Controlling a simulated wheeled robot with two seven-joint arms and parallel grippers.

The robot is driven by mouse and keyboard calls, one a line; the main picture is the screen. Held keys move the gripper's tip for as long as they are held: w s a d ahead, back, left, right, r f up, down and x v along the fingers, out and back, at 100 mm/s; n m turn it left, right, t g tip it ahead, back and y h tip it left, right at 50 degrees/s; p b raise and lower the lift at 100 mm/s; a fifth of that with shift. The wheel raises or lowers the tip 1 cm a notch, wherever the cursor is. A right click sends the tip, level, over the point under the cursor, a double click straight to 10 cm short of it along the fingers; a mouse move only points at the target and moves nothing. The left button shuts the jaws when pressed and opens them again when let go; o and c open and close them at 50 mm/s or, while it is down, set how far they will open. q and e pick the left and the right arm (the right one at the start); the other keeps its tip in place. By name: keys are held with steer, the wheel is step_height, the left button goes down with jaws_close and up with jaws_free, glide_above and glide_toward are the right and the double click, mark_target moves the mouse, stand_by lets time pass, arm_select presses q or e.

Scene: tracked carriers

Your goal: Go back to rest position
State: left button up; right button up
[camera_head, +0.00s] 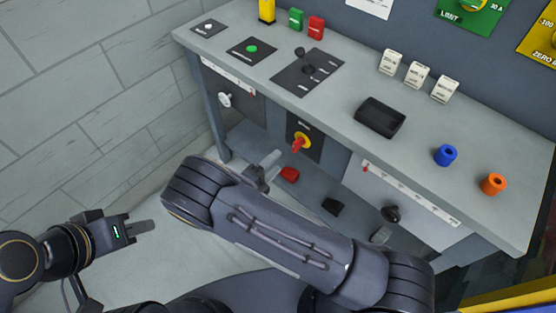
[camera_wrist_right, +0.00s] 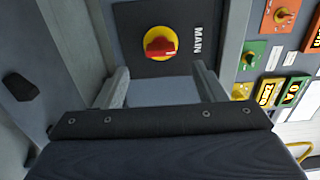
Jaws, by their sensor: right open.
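My right gripper (camera_head: 268,168) is in front of the console's lower front, below the tabletop, partly hidden by my own right arm. In the right wrist view my right gripper (camera_wrist_right: 162,86) is open, with nothing between its fingers. The red and yellow MAIN switch (camera_wrist_right: 160,44) is ahead of the fingers, apart from them. In the head view the MAIN switch (camera_head: 299,143) is just up and right of the gripper. My left gripper (camera_head: 140,228) is at the lower left, away from the console. Its finger opening does not show clearly.
The console top (camera_head: 350,90) bears a joystick (camera_head: 306,62), a black tray (camera_head: 380,117), a blue ring (camera_head: 445,155) and an orange ring (camera_head: 493,183). A red block (camera_head: 289,174) and a black piece (camera_head: 332,206) lie lower down. The floor at left is clear.

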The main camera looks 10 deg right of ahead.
stand_by(0.4)
steer(key=s+d+r+m+g+y+p, duration=0.2)
steer(key=s+d+r+m+g+y, duration=0.35)
steer(key=m, duration=0.55)
steer(key=s+d+r+m+g+y+p, duration=0.1)
steer(key=s+d+r+m+g+y, duration=0.1)
steer(key=s+d+r+m+g, duration=0.55)
steer(key=s+r+m+t+y+p, duration=0.1)
steer(key=s+r+m+t+y, duration=0.2)
steer(key=m, duration=1)
steer(key=s+r+m+t+y+p, duration=0.2)
steer(key=s+r+m+t+y, duration=0.2)
steer(key=s+r+m+y, duration=0.3)
steer(key=shift+r+m+t, duration=0.3)
steer(key=shift+r+m, duration=2.25)
steer(key=shift+m, duration=0.9)
steer(key=shift+y, duration=0.25)
